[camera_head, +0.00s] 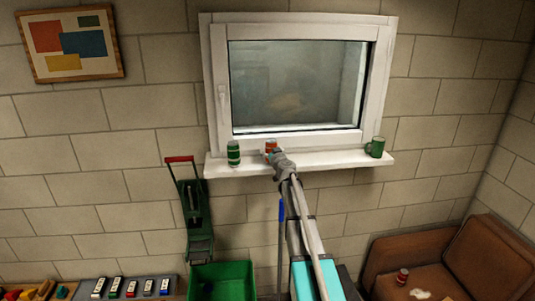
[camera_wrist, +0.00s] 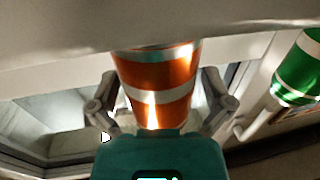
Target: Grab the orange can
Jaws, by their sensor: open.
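The orange can (camera_head: 271,146) with white bands stands on the white window sill (camera_head: 330,160), partly hidden behind my gripper (camera_head: 274,156) in the head view. In the wrist view the can (camera_wrist: 155,72) fills the middle, and the picture looks upside down. My gripper (camera_wrist: 160,104) is open, with one finger on each side of the can. A small gap seems to show beside the left finger; I cannot tell whether the right finger touches.
A green can (camera_head: 234,154) stands left of the orange can on the sill; it also shows in the wrist view (camera_wrist: 300,75). A green mug (camera_head: 375,148) stands at the sill's right end. The window (camera_head: 385,75) is behind. A green crate (camera_head: 222,282) is below.

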